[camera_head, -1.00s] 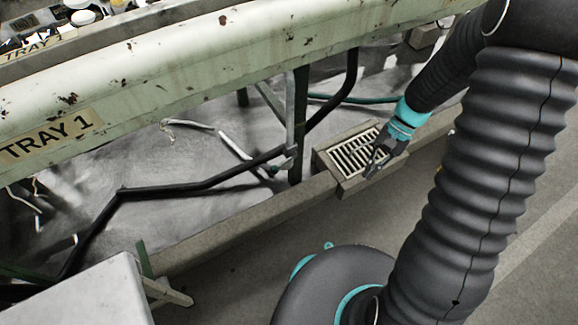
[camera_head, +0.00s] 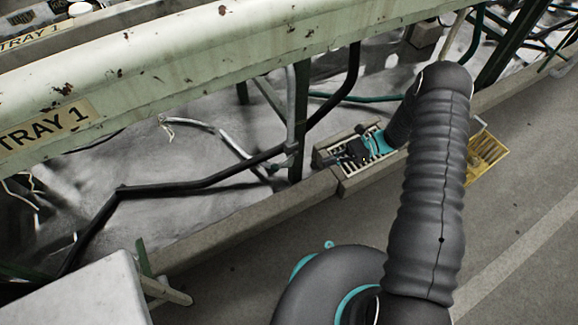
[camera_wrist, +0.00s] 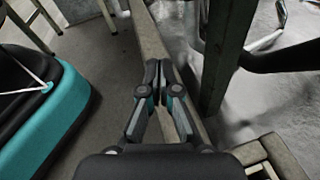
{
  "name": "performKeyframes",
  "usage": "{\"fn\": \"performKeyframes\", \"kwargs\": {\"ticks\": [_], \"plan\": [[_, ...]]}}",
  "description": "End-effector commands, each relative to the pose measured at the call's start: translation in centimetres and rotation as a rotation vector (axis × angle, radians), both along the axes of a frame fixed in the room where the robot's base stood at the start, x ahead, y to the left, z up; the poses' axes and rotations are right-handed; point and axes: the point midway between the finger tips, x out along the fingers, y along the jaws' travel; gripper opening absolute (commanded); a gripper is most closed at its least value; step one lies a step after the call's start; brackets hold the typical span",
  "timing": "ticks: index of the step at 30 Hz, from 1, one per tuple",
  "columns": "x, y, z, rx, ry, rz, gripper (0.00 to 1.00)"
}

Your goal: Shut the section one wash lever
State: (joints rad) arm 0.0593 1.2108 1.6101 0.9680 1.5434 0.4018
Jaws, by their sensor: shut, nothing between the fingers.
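My gripper (camera_head: 337,158) is low over the drain grate, its black fingers pointing left toward the dark green post (camera_head: 298,115). In the wrist view my gripper (camera_wrist: 157,70) has its fingertips together with nothing between them, above the concrete kerb. A grey pipe with a small fitting (camera_head: 291,148) runs down beside the post, left of my gripper and apart from it. I cannot tell whether this fitting is the section one wash lever. No lever is clearly seen in the wrist view.
The drain grate (camera_head: 378,165) sits in a concrete surround at the kerb (camera_head: 250,218). A bent black pipe (camera_head: 190,187) runs under the pale green tray rail (camera_head: 220,50) marked TRAY 1. A yellow grating (camera_head: 487,160) stands right of my arm. The floor in front is open.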

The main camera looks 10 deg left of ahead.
Motion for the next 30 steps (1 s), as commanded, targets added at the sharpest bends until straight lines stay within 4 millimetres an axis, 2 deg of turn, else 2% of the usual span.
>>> {"fn": "performKeyframes", "kwargs": {"ticks": [3,8,23,30], "plan": [[-0.1,0.3,0.9,0.021,0.064,-0.017,0.0],[-0.7,1.3,0.8,0.014,0.077,-0.014,0.0],[-5.0,8.8,-0.6,0.013,0.075,-0.012,0.0],[-5.8,11.2,1.1,0.012,0.073,-0.014,0.0]]}}
